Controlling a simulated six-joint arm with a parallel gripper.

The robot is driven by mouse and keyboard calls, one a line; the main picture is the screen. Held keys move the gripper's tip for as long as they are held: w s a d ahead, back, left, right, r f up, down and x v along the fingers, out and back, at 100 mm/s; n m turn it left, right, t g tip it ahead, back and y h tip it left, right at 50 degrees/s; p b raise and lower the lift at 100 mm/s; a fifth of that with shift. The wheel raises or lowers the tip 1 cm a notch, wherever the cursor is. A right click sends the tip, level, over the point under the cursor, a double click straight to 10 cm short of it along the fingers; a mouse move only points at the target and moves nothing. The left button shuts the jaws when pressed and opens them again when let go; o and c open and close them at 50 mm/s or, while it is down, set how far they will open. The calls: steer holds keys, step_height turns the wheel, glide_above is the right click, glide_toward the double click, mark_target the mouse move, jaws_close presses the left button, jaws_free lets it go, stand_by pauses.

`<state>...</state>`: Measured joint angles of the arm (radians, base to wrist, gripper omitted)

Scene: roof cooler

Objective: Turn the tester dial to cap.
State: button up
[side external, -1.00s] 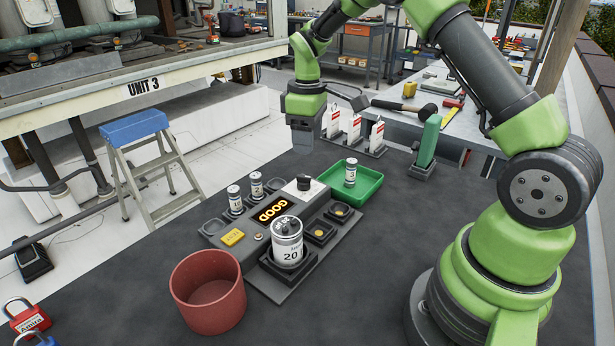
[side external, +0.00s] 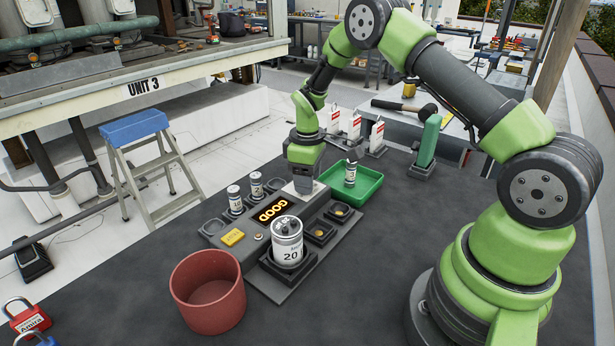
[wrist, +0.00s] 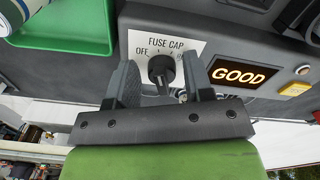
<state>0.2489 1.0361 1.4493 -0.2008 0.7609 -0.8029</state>
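The tester (side external: 288,266) is a grey block on the dark mat, with a lit display (side external: 271,211) that reads GOOD. Its black dial (wrist: 162,69) sits on a white plate (wrist: 187,48) lettered OFF, FUSE and CAP; its pointer looks upward in the wrist view, but the exact setting is unclear. My gripper (wrist: 150,82) is open, its two fingers on either side of the dial with gaps visible. In the side view my gripper (side external: 303,180) is lowered over the dial plate and hides the dial.
A green tray (side external: 371,189) with a small canister (side external: 350,173) is close beside my gripper. A large canister marked 20 (side external: 288,247) stands on the tester. Two small canisters (side external: 235,200) are at its left. A red bin (side external: 208,300) stands in front.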

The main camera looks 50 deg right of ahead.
steer(key=c, duration=0.6)
steer(key=shift+c, duration=0.2)
steer(key=shift+m, duration=0.3)
steer(key=m, duration=0.4)
steer(key=shift+a, duration=0.15)
steer(key=shift+a+m, duration=0.15)
steer(key=shift+m, duration=1.65)
steer(key=o, duration=0.8)
steer(key=shift+r, duration=0.1)
